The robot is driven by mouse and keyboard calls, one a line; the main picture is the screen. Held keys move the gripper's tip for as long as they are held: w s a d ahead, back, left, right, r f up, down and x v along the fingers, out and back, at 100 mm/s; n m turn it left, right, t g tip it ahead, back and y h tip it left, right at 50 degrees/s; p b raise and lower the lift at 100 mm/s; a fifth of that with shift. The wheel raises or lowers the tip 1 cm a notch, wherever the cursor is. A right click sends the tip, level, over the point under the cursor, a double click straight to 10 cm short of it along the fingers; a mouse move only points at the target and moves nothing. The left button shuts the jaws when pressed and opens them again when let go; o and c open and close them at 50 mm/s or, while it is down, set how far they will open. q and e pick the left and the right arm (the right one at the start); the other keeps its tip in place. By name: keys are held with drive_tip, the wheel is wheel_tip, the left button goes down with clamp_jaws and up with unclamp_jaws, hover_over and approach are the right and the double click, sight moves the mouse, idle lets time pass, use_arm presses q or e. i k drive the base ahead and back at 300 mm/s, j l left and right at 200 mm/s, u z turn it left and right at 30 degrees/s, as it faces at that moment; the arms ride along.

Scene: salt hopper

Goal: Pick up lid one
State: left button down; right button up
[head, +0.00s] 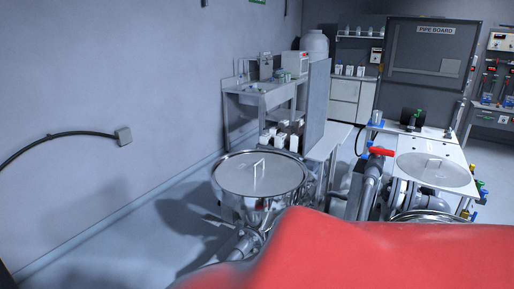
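Two round metal lids are in the head view, and I cannot tell which is lid one. One lid (258,177) with an upright bar handle sits level on top of a steel hopper (246,213) left of centre. The other lid (432,170), also with a small handle, lies flat at the white bench top on the right. Neither of my grippers is in view. Something large and red, close to the camera, hides the lower right, including the lower part of the equipment there.
A red-handled valve (381,151) on grey piping stands between the two lids. A round metal rim (422,214) shows partly below the right lid. A steel bench (262,95) stands behind the hopper. The floor left of the hopper is clear up to the wall.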

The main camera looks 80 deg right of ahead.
sight(430, 169)
drive_tip(key=z, duration=4)
drive_tip(key=k, duration=0.55)
drive_tip(key=k+z, duration=0.1)
drive_tip(key=z, duration=1.9)
drive_tip(key=i+l+z, duration=0.25)
drive_tip(key=i+z, duration=0.65)
drive_tip(key=i+u, duration=0.9)
drive_tip(key=u, duration=0.15)
drive_tip(key=i+j+u, duration=0.15)
drive_tip(key=i+u, duration=1.05)
drive_tip(key=i+j+u, duration=0.2)
drive_tip(key=i, duration=0.55)
drive_tip(key=i+l+u, duration=0.2)
drive_tip(key=i, duration=0.55)
drive_tip(key=i+l+u, duration=0.1)
drive_tip(key=i+u, duration=0.15)
drive_tip(key=i, duration=0.5)
